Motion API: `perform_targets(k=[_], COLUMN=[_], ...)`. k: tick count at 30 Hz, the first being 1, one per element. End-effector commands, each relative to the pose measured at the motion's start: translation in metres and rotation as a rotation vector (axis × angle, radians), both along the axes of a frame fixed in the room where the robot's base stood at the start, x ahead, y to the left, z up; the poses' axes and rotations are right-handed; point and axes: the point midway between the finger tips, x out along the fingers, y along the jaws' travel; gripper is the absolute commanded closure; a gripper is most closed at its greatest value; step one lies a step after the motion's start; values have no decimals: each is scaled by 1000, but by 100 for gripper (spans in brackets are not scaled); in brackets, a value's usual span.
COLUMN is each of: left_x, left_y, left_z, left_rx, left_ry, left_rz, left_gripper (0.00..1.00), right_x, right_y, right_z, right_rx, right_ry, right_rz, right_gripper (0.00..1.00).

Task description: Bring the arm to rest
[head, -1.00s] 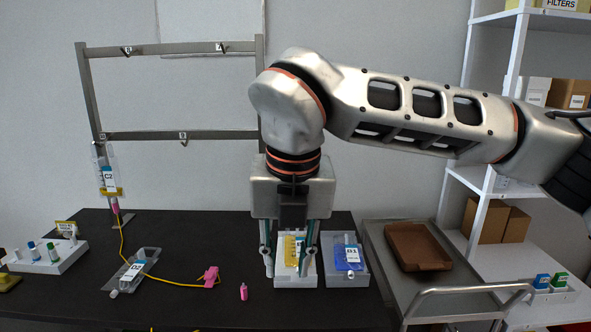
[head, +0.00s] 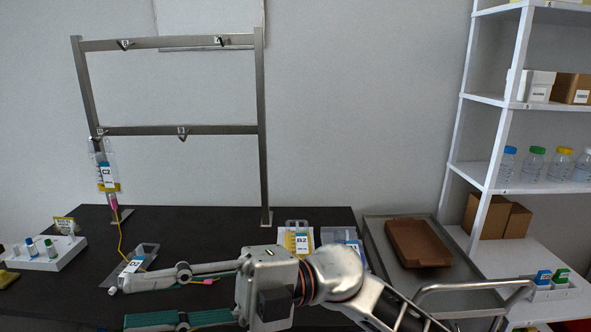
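My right gripper (head: 124,304) lies low at the front of the view, its fingers pointing left over the black table. Its two fingers are well apart, with nothing between them. My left gripper is not in view.
The black table (head: 185,221) carries a metal frame (head: 263,130) with a bag labelled C2 (head: 106,178) hanging at its left. A bag labelled D2 (head: 130,267) lies near the fingers. Bag B2 (head: 300,242) stands behind my gripper. A cart with a brown tray (head: 417,245) stands right.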

Motion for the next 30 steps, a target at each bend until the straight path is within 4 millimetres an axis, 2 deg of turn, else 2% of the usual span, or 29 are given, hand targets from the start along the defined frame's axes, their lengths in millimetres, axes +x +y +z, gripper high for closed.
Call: perform_targets(k=[4, 8, 11, 14, 17, 21, 23, 26, 30], left_x=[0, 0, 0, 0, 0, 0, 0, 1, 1], left_y=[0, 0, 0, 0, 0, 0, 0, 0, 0], left_z=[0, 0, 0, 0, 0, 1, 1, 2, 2], left_rx=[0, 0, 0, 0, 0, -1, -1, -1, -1], left_ry=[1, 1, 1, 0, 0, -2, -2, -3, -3], left_rz=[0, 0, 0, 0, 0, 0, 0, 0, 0], left_gripper=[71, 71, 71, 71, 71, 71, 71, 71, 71], right_x=[46, 94, 129, 158, 176, 178, 172, 153, 109], right_y=[-23, -55, -85, -120, -158, -210, -230, -260, -302], right_z=[1, -19, -52, -99, -159, -250, -286, -344, -423], right_rx=[192, 309, 367, 395, 391, 340, 307, 241, 120], right_ry=[228, 422, 574, 727, 882, 1080, 1152, 1264, 1421], right_rz=[-178, -364, -524, -691, -863, -1086, -1167, -1288, -1446], right_gripper=[74, 74, 74, 74, 74, 74, 74, 74, 74])
